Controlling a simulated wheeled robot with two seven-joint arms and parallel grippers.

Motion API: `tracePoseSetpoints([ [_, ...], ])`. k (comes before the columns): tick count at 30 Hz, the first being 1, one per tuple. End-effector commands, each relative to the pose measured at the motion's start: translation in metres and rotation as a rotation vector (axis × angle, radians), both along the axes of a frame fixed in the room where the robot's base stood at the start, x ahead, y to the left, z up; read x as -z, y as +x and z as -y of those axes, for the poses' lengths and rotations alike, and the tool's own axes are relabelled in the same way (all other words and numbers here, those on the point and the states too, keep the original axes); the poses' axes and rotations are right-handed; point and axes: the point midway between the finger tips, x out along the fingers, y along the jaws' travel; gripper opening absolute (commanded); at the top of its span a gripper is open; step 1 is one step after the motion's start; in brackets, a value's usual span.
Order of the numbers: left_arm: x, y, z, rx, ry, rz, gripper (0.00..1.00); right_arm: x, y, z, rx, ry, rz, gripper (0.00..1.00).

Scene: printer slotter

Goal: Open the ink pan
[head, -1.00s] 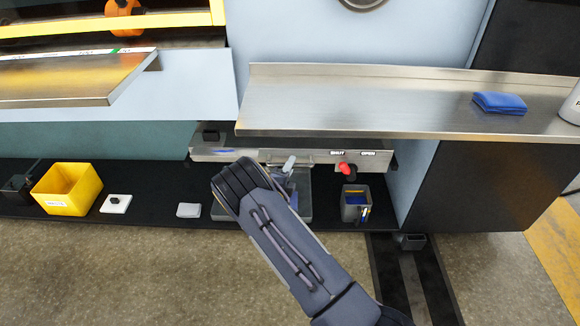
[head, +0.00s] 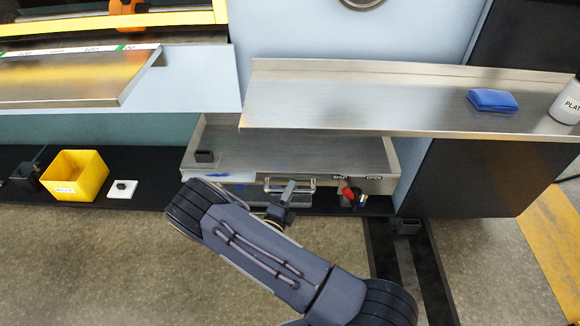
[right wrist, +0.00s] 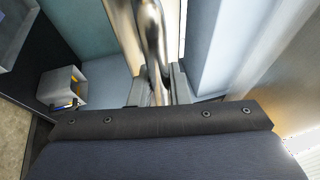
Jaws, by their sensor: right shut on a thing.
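The ink pan (head: 290,155) is a wide, shallow metal tray that stands pulled out from under the steel shelf. My right gripper (head: 287,195) is at the handle. In the right wrist view, the jaws (right wrist: 158,88) are shut on the shiny metal bar (right wrist: 150,45). My arm hides part of the floor strip below the pan. My left gripper is not in view.
A steel shelf (head: 380,105) with a blue cloth (head: 493,100) and a white bottle (head: 567,100) overhangs the pan's back.

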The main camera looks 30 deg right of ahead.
Motion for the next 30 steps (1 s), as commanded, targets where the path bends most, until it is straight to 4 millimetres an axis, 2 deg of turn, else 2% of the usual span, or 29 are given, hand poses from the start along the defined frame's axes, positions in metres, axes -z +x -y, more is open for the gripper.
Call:
tracePoseSetpoints([
  [3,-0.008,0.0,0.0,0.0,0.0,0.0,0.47,-0.002,-0.023,-0.015,-0.003,-0.002,-0.004,0.0],
  [9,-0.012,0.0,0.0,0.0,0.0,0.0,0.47,-0.001,-0.047,-0.029,-0.001,-0.002,0.0,0.0],
  [15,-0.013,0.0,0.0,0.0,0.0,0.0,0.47,0.0,-0.055,-0.033,0.001,0.0,-0.001,0.0],
  [24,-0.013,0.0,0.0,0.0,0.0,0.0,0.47,0.001,-0.055,-0.034,0.002,0.0,0.0,0.0],
  [25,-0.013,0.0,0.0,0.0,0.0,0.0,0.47,0.001,-0.055,-0.034,0.002,0.001,0.0,0.19],
  [29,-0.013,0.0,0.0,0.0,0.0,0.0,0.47,0.001,-0.055,-0.034,0.002,0.001,0.001,0.36],
  [30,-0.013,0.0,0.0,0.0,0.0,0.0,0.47,0.001,-0.055,-0.033,0.002,0.001,0.001,0.38],
])
